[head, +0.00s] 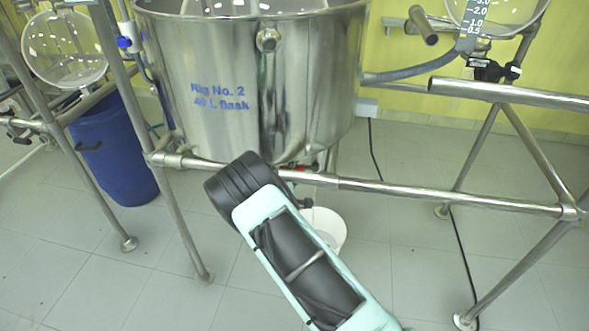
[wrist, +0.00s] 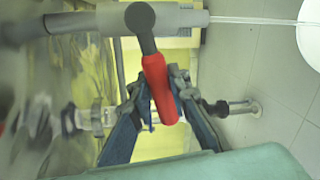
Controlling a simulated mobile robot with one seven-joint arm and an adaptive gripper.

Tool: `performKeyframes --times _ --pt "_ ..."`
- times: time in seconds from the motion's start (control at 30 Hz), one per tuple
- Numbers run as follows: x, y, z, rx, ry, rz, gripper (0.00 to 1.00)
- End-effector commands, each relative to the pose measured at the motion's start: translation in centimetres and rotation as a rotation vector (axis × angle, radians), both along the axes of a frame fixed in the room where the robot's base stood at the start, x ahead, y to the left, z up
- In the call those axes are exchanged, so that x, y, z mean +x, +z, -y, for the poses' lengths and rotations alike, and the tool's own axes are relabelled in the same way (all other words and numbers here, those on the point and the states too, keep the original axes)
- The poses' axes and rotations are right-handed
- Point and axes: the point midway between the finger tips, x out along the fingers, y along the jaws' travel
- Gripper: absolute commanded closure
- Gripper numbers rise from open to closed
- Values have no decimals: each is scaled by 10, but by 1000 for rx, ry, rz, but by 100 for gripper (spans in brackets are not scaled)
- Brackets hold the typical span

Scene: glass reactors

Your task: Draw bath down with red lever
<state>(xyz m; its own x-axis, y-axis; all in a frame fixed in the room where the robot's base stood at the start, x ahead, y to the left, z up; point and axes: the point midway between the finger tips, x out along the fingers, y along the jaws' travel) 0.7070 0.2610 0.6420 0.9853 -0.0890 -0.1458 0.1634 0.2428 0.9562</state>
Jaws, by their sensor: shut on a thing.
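The steel bath (head: 225,75), marked "Rig No. 2", hangs in a tubular frame in the head view. The red lever (wrist: 156,80) shows in the wrist view, with a dark pivot end on a grey valve body (wrist: 185,18). My gripper (wrist: 160,92) is closed around the red sleeve, one finger on each side. In the head view my own arm hides the gripper beneath the bath. A small red piece (head: 304,168) shows below the bath there; I cannot tell whether it is the same lever.
A white bucket (head: 327,228) stands on the floor under the bath, partly behind my arm. A horizontal frame rail (head: 430,192) crosses just below the bath. A blue bin (head: 115,150) stands at left. Black cables lie on the tiled floor at right.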

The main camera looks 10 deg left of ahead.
Motion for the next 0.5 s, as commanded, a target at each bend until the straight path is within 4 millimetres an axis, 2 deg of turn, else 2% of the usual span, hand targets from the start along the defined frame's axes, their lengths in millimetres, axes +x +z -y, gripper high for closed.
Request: performKeyframes --times 0.03,0.2,0.5 --pt "0 0 -2 1 4 0 81" --pt "0 0 -2 0 2 0 66" --pt "-2 0 -1 -1 1 0 66"
